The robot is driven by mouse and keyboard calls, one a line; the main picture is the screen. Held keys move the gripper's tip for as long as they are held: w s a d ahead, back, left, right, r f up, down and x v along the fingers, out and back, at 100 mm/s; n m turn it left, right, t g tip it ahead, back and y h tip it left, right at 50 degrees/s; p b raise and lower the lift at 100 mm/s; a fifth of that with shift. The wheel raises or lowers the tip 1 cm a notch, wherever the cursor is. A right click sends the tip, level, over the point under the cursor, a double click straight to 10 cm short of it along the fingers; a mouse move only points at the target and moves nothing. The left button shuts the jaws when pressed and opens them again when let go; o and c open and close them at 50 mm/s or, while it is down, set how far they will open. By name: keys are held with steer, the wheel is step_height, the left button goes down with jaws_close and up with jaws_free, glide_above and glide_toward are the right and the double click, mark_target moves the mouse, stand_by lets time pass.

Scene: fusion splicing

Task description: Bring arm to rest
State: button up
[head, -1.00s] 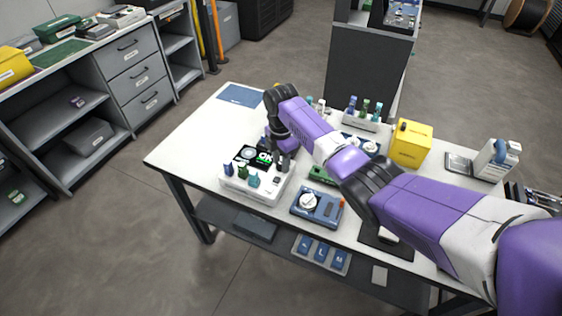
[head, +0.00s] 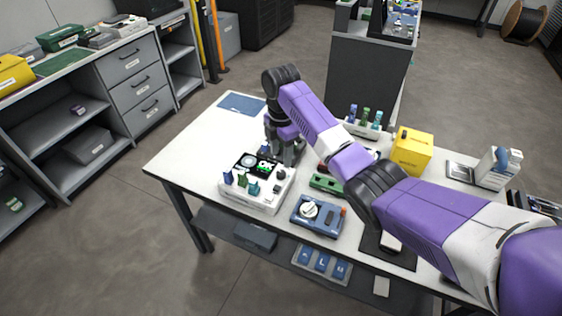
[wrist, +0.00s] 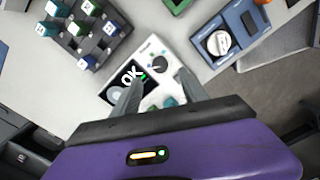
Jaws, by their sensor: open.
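My purple and grey arm reaches across the white table from the right in the head view. My gripper (head: 287,152) points down above the table, just behind the white splicer (head: 262,205). In the wrist view the splicer (wrist: 150,52) lies below my gripper (wrist: 160,88). Its two grey fingers are apart with nothing held between them. The splicer's dark screen (wrist: 130,85) reads "OK", with a green mark beside it. Teal and dark blue pegs stand along the splicer's front edge in the head view.
A blue device (head: 318,214) with a round white dial stands right of the splicer. A green piece (head: 325,184), a yellow box (head: 411,151) and a rack of coloured pegs (head: 363,122) stand further back. A blue mat (head: 241,103) lies at the far left corner, with bare table in front.

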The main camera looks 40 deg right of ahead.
steer(key=shift+r, duration=0.2)
stand_by(0.5)
steer(key=w+a+r+m+t+h, duration=0.1)
steer(key=w+r+m+t, duration=0.1)
steer(key=w+m+t, duration=0.3)
steer(key=w+r+m+t, duration=0.1)
steer(key=w+r+t, duration=0.2)
steer(key=w, duration=0.4)
steer(key=s+a+f+m+t, duration=0.1)
steer(key=s+a+m+t, duration=0.25)
steer(key=a, duration=0.25)
steer(key=s+a+m+t, duration=0.3)
steer(key=a+m, duration=0.1)
steer(key=a, duration=0.3)
steer(key=s+a+r, duration=0.1)
steer(key=s+a, duration=0.2)
steer(key=s, duration=1.2)
steer(key=s+a+r+m+b, duration=0.1)
steer(key=s+a, duration=0.3)
steer(key=s, duration=1.1)
steer(key=s+a+m+y, duration=0.1)
steer(key=s+a, duration=0.3)
steer(key=s, duration=1.2)
steer(key=shift+r+b, duration=0.4)
